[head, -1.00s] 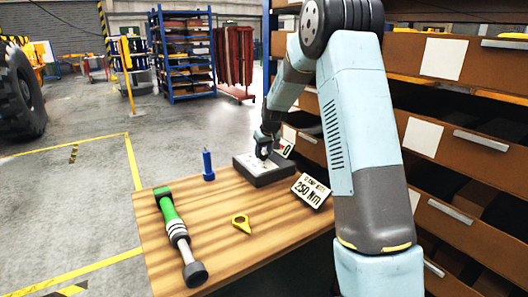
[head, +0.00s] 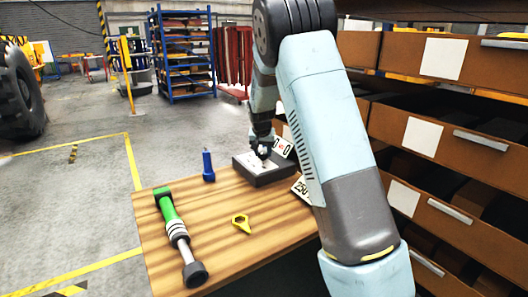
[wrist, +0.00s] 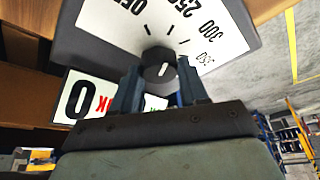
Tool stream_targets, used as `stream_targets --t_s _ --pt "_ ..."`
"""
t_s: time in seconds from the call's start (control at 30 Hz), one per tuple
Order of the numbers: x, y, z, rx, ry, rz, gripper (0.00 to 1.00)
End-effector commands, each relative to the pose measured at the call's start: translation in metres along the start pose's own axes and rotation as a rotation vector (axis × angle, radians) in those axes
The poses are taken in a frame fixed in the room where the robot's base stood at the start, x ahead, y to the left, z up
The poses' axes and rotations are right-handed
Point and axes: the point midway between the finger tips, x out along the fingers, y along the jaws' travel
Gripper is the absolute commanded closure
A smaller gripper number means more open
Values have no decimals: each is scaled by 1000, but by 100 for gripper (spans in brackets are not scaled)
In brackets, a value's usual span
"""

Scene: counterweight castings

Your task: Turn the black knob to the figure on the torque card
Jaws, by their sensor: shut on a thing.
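The dark box (head: 268,178) with a white dial face stands at the far end of the wooden bench. In the wrist view the dial face (wrist: 220,38) carries ticks and figures, including 300 and 350. The black knob (wrist: 159,66) with a white mark sits between my gripper's two fingers (wrist: 160,88), which are shut on it. In the head view my gripper (head: 264,150) is over the box and hides the knob. The torque card (head: 301,188) leans beside the box; my arm covers part of it, leaving "250" partly readable.
A small display card (head: 283,147) stands behind the box; it shows a large 0 in the wrist view (wrist: 78,98). Drawers (head: 465,140) line the right.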

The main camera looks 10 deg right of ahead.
Motion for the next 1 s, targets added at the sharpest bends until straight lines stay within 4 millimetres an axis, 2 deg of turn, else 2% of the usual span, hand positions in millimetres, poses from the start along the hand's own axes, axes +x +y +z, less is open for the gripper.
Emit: stream_targets --t_s 0.3,0.77,0.8,1.0 --pt "0 -2 -1 97 2 41 87" --pt "0 -3 0 111 1 45 87" --pt "0 -3 0 111 1 45 56" --pt "0 -2 0 111 0 45 36"
